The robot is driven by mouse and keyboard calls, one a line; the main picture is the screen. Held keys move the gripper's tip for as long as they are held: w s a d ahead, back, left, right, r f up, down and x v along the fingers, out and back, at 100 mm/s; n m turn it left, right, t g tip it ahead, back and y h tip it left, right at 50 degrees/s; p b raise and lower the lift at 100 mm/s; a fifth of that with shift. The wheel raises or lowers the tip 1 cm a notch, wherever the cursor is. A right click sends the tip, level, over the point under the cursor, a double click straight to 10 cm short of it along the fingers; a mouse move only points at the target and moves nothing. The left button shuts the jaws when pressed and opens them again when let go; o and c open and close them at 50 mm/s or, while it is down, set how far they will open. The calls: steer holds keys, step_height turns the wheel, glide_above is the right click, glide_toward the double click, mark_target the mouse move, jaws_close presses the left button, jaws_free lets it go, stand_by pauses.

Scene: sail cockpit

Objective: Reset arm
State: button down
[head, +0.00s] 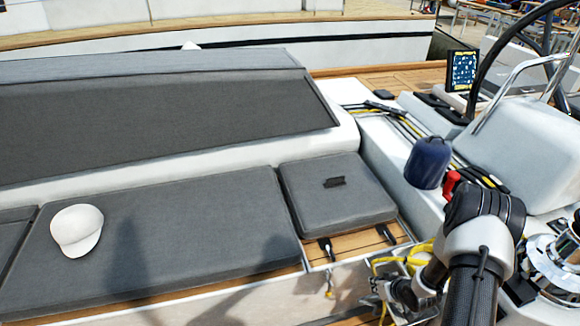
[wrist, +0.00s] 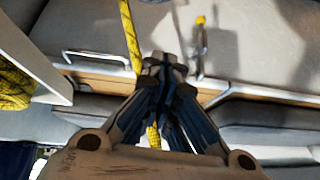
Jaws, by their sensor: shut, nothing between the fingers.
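My arm comes in at the lower right of the head view, and its black and grey wrist part stands in front of the winch area. My gripper (head: 378,289) hangs low beside the cockpit seat front, partly hidden by the arm. In the wrist view my gripper (wrist: 164,64) points at the pale seat side, its fingers together and empty. A yellow rope (wrist: 129,30) runs behind the fingers, and I cannot tell whether they touch it.
A white cap (head: 77,230) lies on the long grey cushion (head: 190,230). A small dark item (head: 334,182) lies on the square cushion (head: 350,205). A blue covered winch (head: 428,162), a bare metal winch (head: 556,262) and a screen (head: 462,70) are at the right.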

steer(key=w+d+r+h, duration=0.1)
steer(key=w+r+h, duration=0.1)
steer(key=r, duration=0.7)
steer(key=w+d+r+h, duration=0.1)
steer(key=w+r, duration=0.1)
steer(key=r, duration=0.7)
steer(key=s+a+r+m+h, duration=0.1)
steer(key=s+a+r, duration=0.15)
steer(key=r, duration=0.55)
steer(key=s+a+r, duration=0.1)
steer(key=s+r, duration=0.2)
steer(key=r, duration=0.5)
steer(key=s+a+r, duration=0.4)
steer(key=s, duration=0.4)
steer(key=s+a+r+m+g+y, duration=0.1)
steer(key=s+a+r, duration=0.3)
steer(key=s, duration=0.4)
steer(key=s+a+r, duration=0.4)
steer(key=s+r, duration=0.1)
steer(key=s, duration=0.3)
steer(key=shift+s+a+g+y, duration=0.2)
steer(key=shift+a+g+y, duration=0.2)
steer(key=shift+a, duration=0.1)
